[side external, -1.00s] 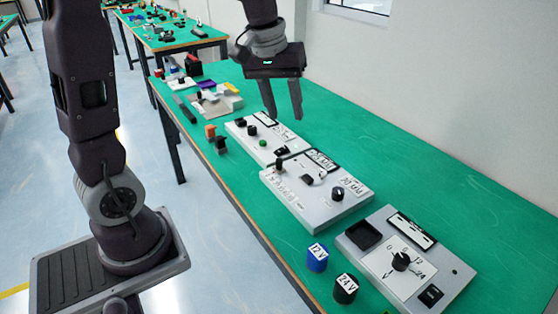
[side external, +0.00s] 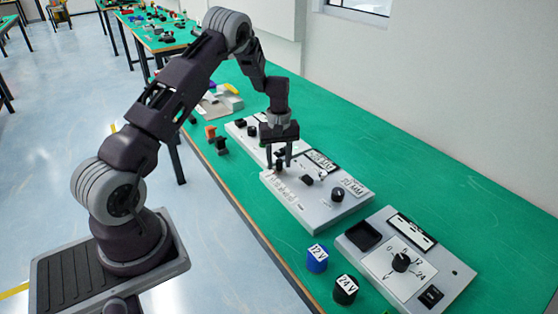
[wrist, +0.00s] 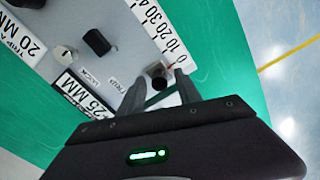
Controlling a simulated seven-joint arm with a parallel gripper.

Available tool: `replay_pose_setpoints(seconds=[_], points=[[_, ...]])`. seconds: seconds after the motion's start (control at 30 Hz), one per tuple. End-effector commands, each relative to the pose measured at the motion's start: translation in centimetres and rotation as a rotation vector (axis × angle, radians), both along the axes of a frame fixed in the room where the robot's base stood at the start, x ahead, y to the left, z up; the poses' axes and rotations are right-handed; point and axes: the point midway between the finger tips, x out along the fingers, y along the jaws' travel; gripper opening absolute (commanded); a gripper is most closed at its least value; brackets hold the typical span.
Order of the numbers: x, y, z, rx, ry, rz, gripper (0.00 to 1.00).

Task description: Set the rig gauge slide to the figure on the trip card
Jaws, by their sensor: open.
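The rig (side external: 325,205) is a grey box on the green bench. Its trip card (wrist: 30,40) reads 20 MM, with the word TRIP partly visible. A second plate (wrist: 88,96) reads 25 MM. A white scale strip (wrist: 160,32) runs along one edge, marked 0, 10, 20, 30 and on. The gauge slide's dark knob (wrist: 157,72) stands near the 0 end of the scale. My gripper (side external: 283,165) is open and low over that end of the rig. In the wrist view its fingers (wrist: 160,88) are on either side of the knob; contact is unclear.
A dark lever or knob (wrist: 97,42) and a round knob (side external: 337,195) are also on the rig. A voltage box (side external: 420,260) stands nearer the camera, beside blue 12 V (side external: 317,260) and black 24 V (side external: 345,291) blocks. Another panel (side external: 240,128) lies behind. Green bench right of the rig is clear.

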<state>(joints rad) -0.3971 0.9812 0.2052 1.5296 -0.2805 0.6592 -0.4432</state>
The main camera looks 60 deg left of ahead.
Motion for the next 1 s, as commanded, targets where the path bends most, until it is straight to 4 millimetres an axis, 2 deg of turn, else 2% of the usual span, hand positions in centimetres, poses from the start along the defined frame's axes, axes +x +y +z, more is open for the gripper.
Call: replay_pose_setpoints(seconds=[0.13, 0.33, 1.0], points=[[0.00, -0.01, 0.03, 0.000, 0.000, -0.001, 0.38], [-0.01, -0.02, 0.05, 0.000, 0.000, -0.001, 0.00], [0.01, -0.03, 0.11, 0.000, 0.000, -0.001, 0.00]])
